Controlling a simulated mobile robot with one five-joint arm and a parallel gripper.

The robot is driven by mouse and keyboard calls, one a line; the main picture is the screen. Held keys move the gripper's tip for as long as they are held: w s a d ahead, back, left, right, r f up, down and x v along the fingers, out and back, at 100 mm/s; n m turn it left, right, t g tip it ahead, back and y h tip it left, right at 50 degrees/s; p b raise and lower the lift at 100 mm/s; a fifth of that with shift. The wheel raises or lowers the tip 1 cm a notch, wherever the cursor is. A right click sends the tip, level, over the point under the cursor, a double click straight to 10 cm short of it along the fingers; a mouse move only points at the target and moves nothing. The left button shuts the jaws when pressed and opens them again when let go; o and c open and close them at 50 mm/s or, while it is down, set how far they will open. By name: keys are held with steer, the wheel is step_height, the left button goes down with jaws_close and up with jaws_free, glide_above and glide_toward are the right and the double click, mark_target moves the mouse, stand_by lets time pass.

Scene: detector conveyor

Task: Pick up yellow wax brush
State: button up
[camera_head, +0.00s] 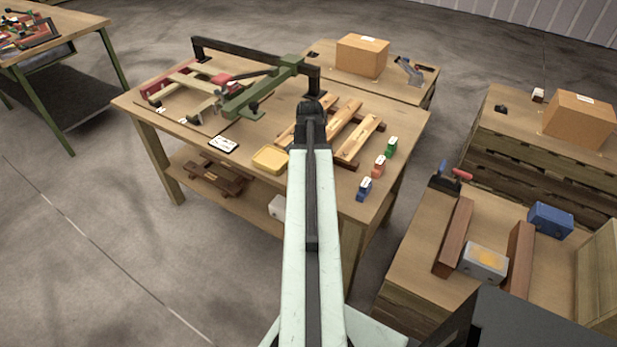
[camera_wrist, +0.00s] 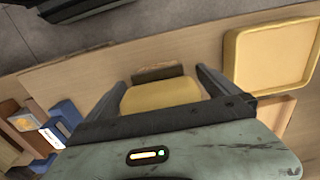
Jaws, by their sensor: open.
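The yellow wax brush (camera_wrist: 160,94) shows in the wrist view as a yellow block with a brown strip (camera_wrist: 158,72) along its far side. My gripper (camera_wrist: 160,78) is open, with one finger to each side of the brush in that view. I cannot tell whether either finger touches it. The near part of the brush is hidden by my gripper's body. In the head view my arm covers that part of the workbench, and I cannot make out the brush or the fingertips there.
A yellow tray (camera_head: 270,160) lies on the workbench (camera_head: 190,131) and shows right of my gripper in the wrist view (camera_wrist: 237,60). Wooden slats (camera_head: 357,141) and small blue (camera_head: 363,191), orange (camera_head: 378,167) and green (camera_head: 391,147) blocks stand right of my arm. A green clamp frame (camera_head: 262,92) rises behind.

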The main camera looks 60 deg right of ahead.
steer(key=c, duration=1.6)
step_height(320, 180, up, 10)
steer(key=p, duration=1)
steer(key=shift+r, duration=0.2)
steer(key=shift+f, duration=0.1)
steer(key=o, duration=0.8)
steer(key=c, duration=0.4)
